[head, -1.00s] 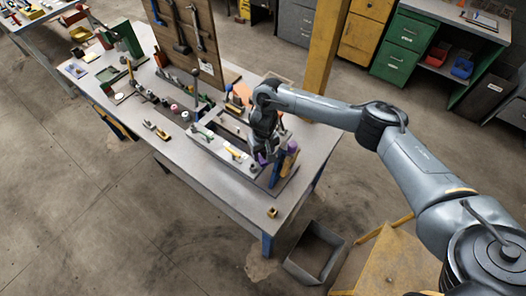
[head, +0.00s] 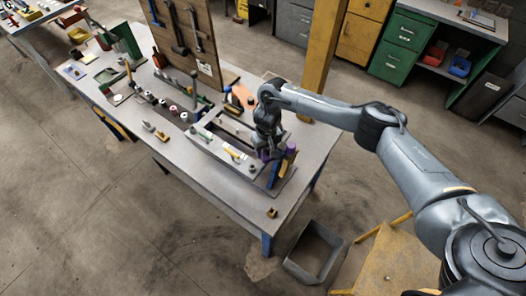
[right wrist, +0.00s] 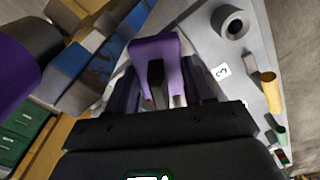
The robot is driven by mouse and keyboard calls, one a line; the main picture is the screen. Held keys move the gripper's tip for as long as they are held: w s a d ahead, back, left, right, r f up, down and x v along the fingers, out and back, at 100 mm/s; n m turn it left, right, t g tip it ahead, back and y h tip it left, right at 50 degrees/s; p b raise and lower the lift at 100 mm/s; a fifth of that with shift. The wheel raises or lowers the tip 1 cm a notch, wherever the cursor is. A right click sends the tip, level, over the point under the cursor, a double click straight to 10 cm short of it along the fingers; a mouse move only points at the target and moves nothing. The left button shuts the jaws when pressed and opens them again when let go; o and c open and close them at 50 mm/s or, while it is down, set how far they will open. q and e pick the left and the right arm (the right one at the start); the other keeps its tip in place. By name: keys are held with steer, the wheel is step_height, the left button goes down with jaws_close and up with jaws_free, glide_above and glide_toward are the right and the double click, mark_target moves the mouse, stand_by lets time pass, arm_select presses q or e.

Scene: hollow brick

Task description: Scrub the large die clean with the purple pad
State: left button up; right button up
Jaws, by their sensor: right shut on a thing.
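My right gripper (head: 267,152) is at the right end of the workbench, low over the grey trays and fixtures. In the right wrist view the gripper (right wrist: 155,95) is shut on the purple pad (right wrist: 153,52), which stands out beyond the fingers. In the head view only a bit of the pad (head: 264,156) shows under the gripper. I cannot pick out the large die for certain. A grey metal surface with a tag marked 3 (right wrist: 221,71) lies beyond the pad; whether the pad touches it is unclear. My left gripper is not in view.
A purple-topped cylinder (head: 291,149) and blue-and-tan blocks (right wrist: 82,72) stand close beside the gripper. A grey ring (right wrist: 231,22) and a yellow-handled tool (right wrist: 270,90) lie on the other side. A pegboard (head: 180,40) rises behind. The bench's front right is mostly clear.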

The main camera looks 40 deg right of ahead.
steer(key=shift+w+d+f, duration=0.1)
steer(key=shift+w+d, duration=0.1)
steer(key=shift+d, duration=0.65)
steer(key=shift+w+d+f, duration=0.1)
steer(key=shift+w+d, duration=0.05)
steer(key=shift+d, duration=0.65)
steer(key=shift+w+d+f, duration=0.1)
steer(key=shift+w+d, duration=0.05)
steer(key=shift+d, duration=0.45)
steer(key=shift+w+d, duration=0.1)
steer(key=shift+d, duration=0.75)
